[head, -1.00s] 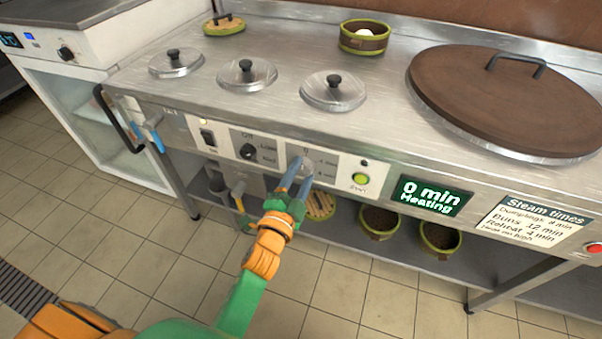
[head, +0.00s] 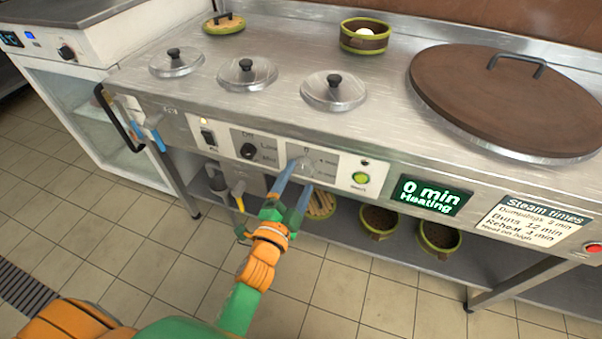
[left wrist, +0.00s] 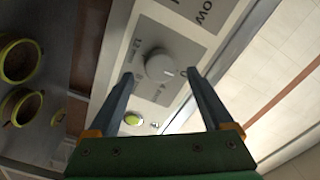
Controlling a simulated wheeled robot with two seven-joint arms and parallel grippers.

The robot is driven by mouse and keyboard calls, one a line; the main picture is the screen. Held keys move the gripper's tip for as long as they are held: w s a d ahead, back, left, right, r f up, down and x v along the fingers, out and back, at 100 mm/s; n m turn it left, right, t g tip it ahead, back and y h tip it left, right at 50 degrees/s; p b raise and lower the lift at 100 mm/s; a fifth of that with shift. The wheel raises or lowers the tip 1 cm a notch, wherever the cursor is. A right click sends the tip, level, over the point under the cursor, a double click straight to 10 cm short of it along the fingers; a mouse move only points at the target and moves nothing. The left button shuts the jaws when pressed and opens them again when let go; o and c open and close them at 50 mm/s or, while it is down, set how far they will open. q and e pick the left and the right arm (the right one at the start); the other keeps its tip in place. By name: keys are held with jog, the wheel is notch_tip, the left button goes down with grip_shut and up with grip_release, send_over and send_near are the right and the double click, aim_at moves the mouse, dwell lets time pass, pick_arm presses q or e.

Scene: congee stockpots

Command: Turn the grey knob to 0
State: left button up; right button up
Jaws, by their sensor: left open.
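The grey knob (head: 305,164) sits on the stockpot's front panel, on a grey plate with a 0 mark above it and minute marks to its right. In the left wrist view the knob (left wrist: 160,65) shows as a round grey dial. My left gripper (head: 293,181) is in front of the knob, its two blue fingers open. In the wrist view the fingertips (left wrist: 160,74) stand on either side of the knob, with gaps visible on both sides. The display (head: 430,196) reads "0 min Heating". My right gripper is out of view.
A black knob (head: 248,151) is left of the grey one, and a green start button (head: 361,178) is to the right. A steam times card (head: 535,219) hangs farther right. Bowls (head: 439,238) stand on the lower shelf. The tiled floor in front is free.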

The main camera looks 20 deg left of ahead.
pick_arm(q)
jog(key=s, duration=0.4)
jog(key=shift+s+a, duration=0.1)
jog(key=shift+s, duration=0.3)
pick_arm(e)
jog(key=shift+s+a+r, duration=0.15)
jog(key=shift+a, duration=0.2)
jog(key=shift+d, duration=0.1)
